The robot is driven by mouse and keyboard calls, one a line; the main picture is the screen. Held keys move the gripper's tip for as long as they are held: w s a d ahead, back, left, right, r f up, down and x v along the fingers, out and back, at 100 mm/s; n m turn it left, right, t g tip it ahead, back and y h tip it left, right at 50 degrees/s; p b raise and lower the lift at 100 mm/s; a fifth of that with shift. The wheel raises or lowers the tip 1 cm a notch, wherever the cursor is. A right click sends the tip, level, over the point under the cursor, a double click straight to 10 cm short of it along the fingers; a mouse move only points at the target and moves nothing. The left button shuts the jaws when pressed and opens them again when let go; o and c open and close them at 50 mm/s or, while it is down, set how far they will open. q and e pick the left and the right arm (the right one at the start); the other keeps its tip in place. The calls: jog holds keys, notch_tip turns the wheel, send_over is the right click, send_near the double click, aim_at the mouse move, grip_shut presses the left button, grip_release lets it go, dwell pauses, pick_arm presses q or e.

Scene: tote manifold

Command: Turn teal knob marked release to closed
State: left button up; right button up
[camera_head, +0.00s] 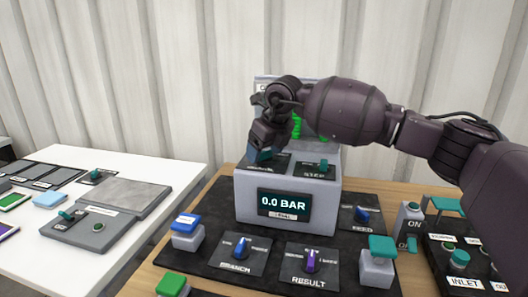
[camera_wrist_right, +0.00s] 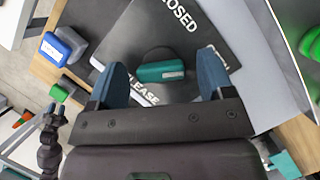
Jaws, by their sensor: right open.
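The teal knob (camera_wrist_right: 161,72) sits on a dark plate (camera_wrist_right: 208,22) in the right wrist view. "CLOSED" is printed on the plate above the knob, and a white label partly reading "LEASE" lies below it. The knob's bar lies roughly level across that picture. My right gripper (camera_wrist_right: 160,80) is open, with one blue finger on each side of the knob and a visible gap to each. In the head view my right gripper (camera_head: 262,152) is over the left plate on top of the grey box (camera_head: 250,206) and mostly hides this knob.
A second teal knob (camera_head: 323,164) stands to the right on the same box. The box's front display (camera_head: 283,204) reads 0.0 BAR.

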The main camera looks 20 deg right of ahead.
jog(key=shift+c, duration=0.4)
jog(key=c, duration=0.8)
jog(key=shift+c, duration=0.2)
